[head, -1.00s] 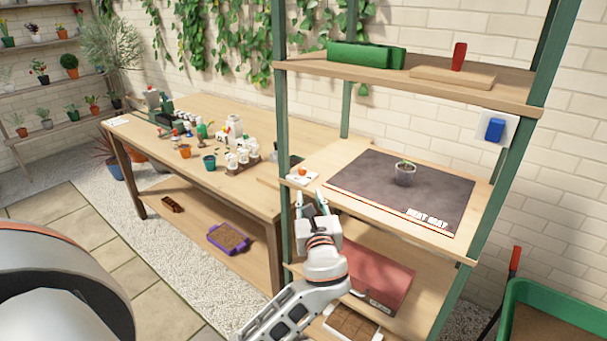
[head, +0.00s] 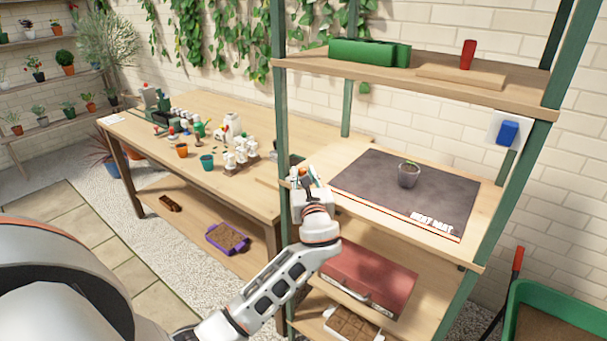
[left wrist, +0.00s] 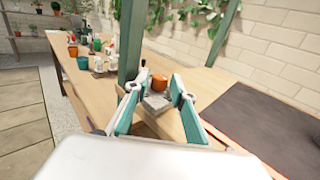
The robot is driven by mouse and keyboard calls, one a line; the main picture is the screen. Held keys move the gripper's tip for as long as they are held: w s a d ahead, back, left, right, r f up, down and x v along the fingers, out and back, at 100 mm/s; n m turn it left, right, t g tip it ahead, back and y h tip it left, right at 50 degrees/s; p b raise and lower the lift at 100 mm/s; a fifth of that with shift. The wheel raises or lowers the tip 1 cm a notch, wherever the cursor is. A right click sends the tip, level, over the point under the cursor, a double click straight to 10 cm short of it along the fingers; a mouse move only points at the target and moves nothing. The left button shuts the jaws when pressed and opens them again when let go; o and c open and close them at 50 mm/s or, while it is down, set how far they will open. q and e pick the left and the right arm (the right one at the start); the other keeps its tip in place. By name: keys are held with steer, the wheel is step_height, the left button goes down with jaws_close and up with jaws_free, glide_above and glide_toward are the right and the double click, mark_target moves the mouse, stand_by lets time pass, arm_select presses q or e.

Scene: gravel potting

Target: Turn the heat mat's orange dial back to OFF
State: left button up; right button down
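The heat mat (head: 400,185) is a dark sheet lying on the middle shelf, with a white "HEAT MAT" label along its front edge. Its orange dial (left wrist: 159,84) sits on a small pale control box (left wrist: 157,104) at the shelf's left front corner, beside the green post. My left gripper (head: 305,177) is over this corner in the head view and partly hides the box. In the left wrist view my left gripper (left wrist: 154,84) is open, with the dial showing between its fingertips and a gap on each side. The dial's setting cannot be read. My right gripper is not seen.
The green shelf post (left wrist: 132,40) rises close to the left finger. A wooden bench (head: 220,130) with pots and bottles stands left. Another shelf (head: 420,82) is above, and a red case (head: 365,275) below.

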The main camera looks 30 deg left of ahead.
arm_select(q)
steer(key=shift+w+a, duration=0.25)
